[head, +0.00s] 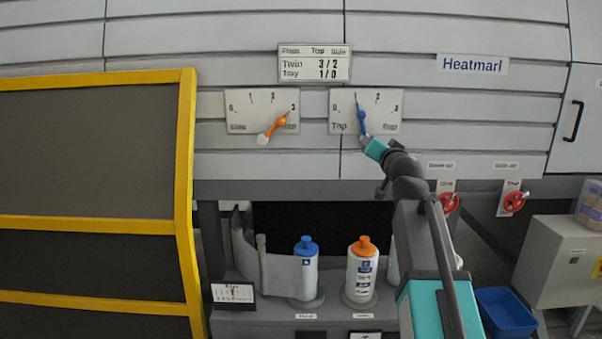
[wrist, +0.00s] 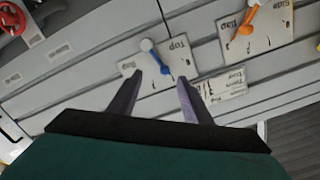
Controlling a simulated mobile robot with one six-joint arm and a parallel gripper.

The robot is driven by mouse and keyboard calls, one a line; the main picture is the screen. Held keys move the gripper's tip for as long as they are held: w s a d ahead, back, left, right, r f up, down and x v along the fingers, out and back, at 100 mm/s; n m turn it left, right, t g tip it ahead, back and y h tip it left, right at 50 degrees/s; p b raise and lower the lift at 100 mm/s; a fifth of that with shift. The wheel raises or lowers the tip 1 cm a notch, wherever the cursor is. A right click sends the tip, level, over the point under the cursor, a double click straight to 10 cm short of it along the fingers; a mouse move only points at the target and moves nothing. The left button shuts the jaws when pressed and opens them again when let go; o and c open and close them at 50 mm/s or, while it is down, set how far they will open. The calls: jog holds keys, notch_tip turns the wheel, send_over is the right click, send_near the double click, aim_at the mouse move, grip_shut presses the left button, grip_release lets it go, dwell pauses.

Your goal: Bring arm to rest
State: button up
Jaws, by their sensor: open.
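My arm reaches up from the lower right of the head view toward the wall panel. My gripper (wrist: 158,92) is open, with its two dark fingers apart and nothing between their tips. Just beyond the fingertips in the wrist view is the blue dial pointer (wrist: 155,57) with its pale knob. In the head view the blue pointer (head: 361,112) points up near the 1 mark on its dial plate (head: 388,122). The teal gripper body (head: 376,149) is close below the pointer's knob; I cannot tell whether they touch.
An orange pointer (head: 280,122) on the left dial points near 3. A sign (head: 315,65) hangs above. A yellow-framed guard (head: 186,150) stands left. Bottles with a blue cap (head: 305,245) and an orange cap (head: 364,245) stand below. Red valves (head: 514,202) and a blue bin (head: 506,311) are right.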

notch_tip(320, 180, down, 31)
jog(key=w+a+g, duration=0.2)
jog(key=g, duration=0.2)
jog(key=s+a+f+g, duration=0.15)
jog(key=s+f, duration=0.25)
jog(key=f, duration=0.6)
jog(key=s+f+n+g, duration=0.15)
jog(key=s+f, duration=0.25)
jog(key=f, duration=0.6)
jog(key=s+a+f+g, duration=0.1)
jog(key=s+f+g, duration=0.25)
jog(key=f, duration=0.65)
jog(key=s+a+f+n+g, duration=0.15)
jog(key=s+f+g, duration=0.45)
jog(key=s+f, duration=1.75)
jog(key=s+d+f+n+g, duration=0.1)
jog(key=s+n+g, duration=0.2)
jog(key=s, duration=2.1)
jog(key=g, duration=0.3)
jog(key=shift+d, duration=0.15)
